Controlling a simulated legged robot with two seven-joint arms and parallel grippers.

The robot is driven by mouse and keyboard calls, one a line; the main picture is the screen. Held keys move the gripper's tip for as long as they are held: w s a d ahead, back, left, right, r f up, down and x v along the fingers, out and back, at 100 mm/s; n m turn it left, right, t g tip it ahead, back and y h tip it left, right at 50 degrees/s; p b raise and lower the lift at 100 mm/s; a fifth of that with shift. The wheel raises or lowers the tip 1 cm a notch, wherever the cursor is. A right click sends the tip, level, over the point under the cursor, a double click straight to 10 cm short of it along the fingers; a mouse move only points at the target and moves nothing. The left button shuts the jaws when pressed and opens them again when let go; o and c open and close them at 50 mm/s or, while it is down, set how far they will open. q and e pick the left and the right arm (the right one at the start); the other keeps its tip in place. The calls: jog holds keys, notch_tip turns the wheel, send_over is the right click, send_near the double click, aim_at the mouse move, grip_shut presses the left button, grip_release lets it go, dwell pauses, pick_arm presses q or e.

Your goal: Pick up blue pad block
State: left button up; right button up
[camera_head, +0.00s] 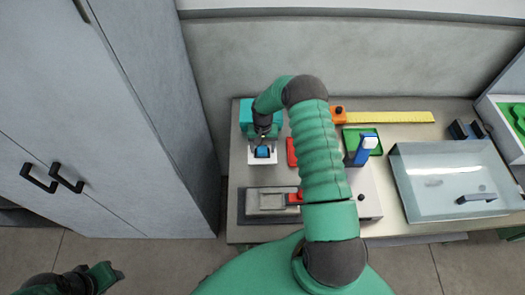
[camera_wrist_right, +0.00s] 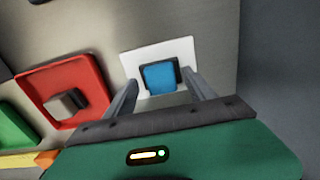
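The blue pad block (camera_head: 263,152) sits on a white plate (camera_head: 254,160) at the left end of the table. In the right wrist view the blue block (camera_wrist_right: 160,77) rests in a dark holder on the white plate (camera_wrist_right: 184,51). My right gripper (camera_head: 263,137) is above it. In the wrist view its two fingers (camera_wrist_right: 160,84) are spread, one on each side of the block, and nothing is held. I cannot tell whether the fingers touch the plate. My left gripper (camera_head: 104,275) is low at the left, away from the table, and its fingers are unclear.
A red tray (camera_wrist_right: 63,88) with a grey block and a green tray (camera_wrist_right: 14,128) lie beside the white plate. A grey fixture (camera_head: 268,201), a yellow strip (camera_head: 390,117) and a clear bin (camera_head: 448,212) occupy the table. A grey cabinet (camera_head: 110,120) stands close at left.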

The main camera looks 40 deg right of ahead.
jog(key=shift+w+d+f, duration=0.1)
jog(key=shift+d, duration=0.1)
jog(key=c, duration=0.5)
jog(key=shift+a+r, duration=0.25)
jog(key=shift+a, duration=0.25)
grip_shut()
jog(key=shift+d, duration=0.1)
